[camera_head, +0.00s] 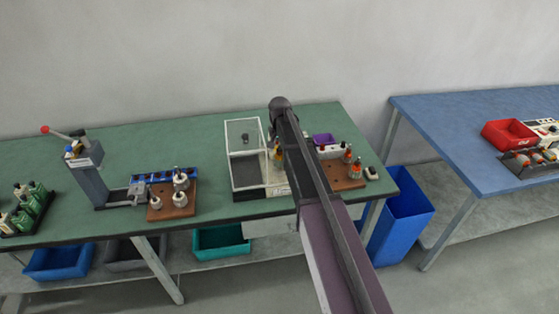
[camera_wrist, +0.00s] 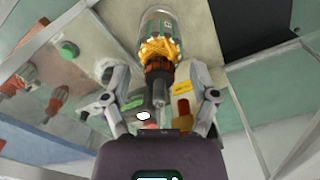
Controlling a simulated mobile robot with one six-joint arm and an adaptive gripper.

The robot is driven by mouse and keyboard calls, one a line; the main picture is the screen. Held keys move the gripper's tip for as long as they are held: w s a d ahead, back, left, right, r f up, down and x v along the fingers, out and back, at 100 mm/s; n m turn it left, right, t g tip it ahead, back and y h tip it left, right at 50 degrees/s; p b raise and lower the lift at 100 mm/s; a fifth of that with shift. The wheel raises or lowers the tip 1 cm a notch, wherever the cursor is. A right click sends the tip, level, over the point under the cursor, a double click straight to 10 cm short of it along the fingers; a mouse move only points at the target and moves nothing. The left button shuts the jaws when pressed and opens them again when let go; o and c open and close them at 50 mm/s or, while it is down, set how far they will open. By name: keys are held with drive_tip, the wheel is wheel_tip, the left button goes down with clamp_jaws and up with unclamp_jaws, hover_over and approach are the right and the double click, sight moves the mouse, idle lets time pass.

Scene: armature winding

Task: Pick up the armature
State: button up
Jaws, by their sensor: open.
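The armature (camera_wrist: 158,50) fills the upper middle of the wrist view. It has a metal core, a copper winding and a dark orange-brown section with a thin shaft pointing towards me. My gripper (camera_wrist: 159,76) is open, with one finger on each side of the armature's lower end; I cannot tell whether either touches it. In the head view, an orange-copper part (camera_head: 277,153) shows beside my arm at the clear-walled case (camera_head: 246,137). My arm hides most of that spot and my gripper there.
A press (camera_head: 89,178) and another brown board (camera_head: 172,207) stand to the left on the green bench (camera_head: 200,146). The case's walls and frame are close to my gripper.

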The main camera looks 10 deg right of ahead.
clamp_jaws()
drive_tip(key=shift+r, duration=0.2)
idle(0.3)
wheel_tip(320, 180, up, 4)
drive_tip(key=p, duration=0.4)
drive_tip(key=shift+f, duration=0.15)
drive_tip(key=s, duration=1.6)
drive_tip(key=shift+r+p, duration=0.45)
